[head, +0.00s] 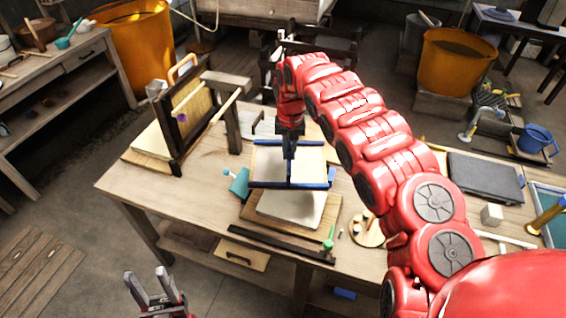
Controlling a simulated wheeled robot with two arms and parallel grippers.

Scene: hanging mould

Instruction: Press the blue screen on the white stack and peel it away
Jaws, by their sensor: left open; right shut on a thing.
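My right gripper (289,153) comes down from above and is shut on the blue screen. My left gripper (152,283) is open and empty, low at the front left, away from the table.
A dark bar (285,244) lies in front of the stack. A turquoise tool (239,183) is left of the screen, and a green brush (328,240) is at the right. An upright wooden frame (187,105) stands on the table's left. A dark slab (485,174) lies at right.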

